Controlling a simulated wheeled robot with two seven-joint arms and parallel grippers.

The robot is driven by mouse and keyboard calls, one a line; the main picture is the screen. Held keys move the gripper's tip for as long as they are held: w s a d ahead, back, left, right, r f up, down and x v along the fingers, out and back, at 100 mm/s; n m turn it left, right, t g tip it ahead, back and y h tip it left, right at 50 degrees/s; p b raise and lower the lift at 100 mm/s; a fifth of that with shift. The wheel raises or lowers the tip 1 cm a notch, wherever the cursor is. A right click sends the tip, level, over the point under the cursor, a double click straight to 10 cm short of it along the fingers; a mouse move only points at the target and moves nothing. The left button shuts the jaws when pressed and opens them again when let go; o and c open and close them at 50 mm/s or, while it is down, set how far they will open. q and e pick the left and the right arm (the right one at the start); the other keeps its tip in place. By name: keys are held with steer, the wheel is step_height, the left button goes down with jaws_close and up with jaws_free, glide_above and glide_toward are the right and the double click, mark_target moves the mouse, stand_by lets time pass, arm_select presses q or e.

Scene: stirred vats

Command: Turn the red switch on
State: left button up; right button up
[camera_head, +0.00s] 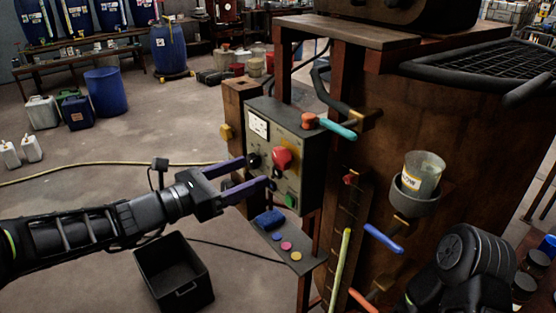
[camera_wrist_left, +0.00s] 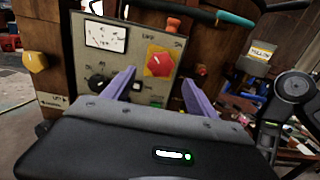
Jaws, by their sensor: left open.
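The red switch (camera_head: 281,159) is a large red knob on the front of a grey control box (camera_head: 262,121). In the left wrist view the red switch (camera_wrist_left: 158,62) sits on a yellow plate. My left gripper (camera_head: 265,172) has purple fingers and is open and empty. Its fingers point at the box just in front of the red switch, a little low and left of it in the head view. In the left wrist view the fingertips (camera_wrist_left: 159,76) flank the lower part of the knob. I cannot tell whether they touch it. My right gripper does not show.
The panel also has a dial gauge (camera_head: 259,126), a black knob (camera_wrist_left: 97,83) and a green button (camera_head: 291,201). A small shelf (camera_head: 309,264) with coloured discs juts out below. A big rusty vat (camera_head: 430,130) stands to the right. A black bin (camera_head: 174,276) is on the floor.

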mark_target(278, 162)
arm_select(q)
steer(key=p+x, duration=0.1)
steer(key=x, duration=0.6)
steer(key=shift+w+d, duration=0.15)
steer(key=shift+d, duration=0.15)
steer(key=shift+c, duration=0.5)
steer(key=c, duration=1.3)
